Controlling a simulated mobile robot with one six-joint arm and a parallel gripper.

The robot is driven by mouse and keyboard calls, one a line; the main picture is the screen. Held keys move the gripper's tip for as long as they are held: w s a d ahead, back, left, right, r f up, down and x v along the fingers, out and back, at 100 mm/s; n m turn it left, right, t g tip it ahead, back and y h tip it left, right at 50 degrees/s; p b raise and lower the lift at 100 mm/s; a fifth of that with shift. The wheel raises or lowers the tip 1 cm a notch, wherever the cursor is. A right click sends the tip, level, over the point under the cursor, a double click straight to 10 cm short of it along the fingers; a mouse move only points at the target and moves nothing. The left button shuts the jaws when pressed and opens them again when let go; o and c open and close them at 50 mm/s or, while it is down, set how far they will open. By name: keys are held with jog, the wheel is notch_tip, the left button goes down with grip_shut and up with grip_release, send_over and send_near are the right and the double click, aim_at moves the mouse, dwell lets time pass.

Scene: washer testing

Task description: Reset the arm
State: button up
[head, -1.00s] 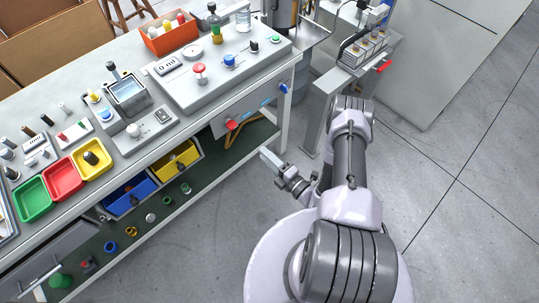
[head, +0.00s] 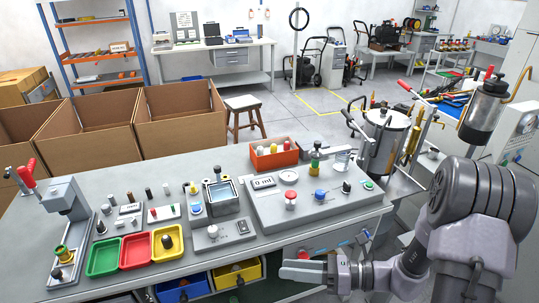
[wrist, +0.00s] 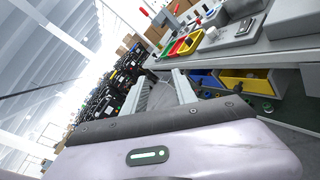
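My arm (head: 455,245) reaches in from the right of the head view, bent low along the front of the workbench (head: 345,222). My gripper (head: 290,270) points left, in front of the bench's right part, and looks empty. In the wrist view, the two pale fingers of my gripper (wrist: 160,84) stand apart with nothing held between them. The wrist view is tilted and shows the bench edge at the upper right.
The bench bears a green tray (head: 103,257), a red tray (head: 137,251), a yellow tray (head: 167,243), a test box (head: 265,205) and an orange bin (head: 274,155). A metal tank (head: 385,140) stands right of the bench. Cardboard boxes (head: 180,118) stand behind it.

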jog(key=s+a+r+n+g+h, duration=0.2)
jog(key=s+r+n+g+h, duration=0.2)
jog(key=s+r+n+h, duration=0.7)
jog(key=s+d+r+n+t+h, duration=0.3)
jog(key=d+r+n+t, duration=0.1)
jog(key=n, duration=0.8)
jog(key=shift+s+d+r+t, duration=0.2)
jog(key=shift+s+d+t, duration=0.15)
jog(key=shift+d+t, duration=0.65)
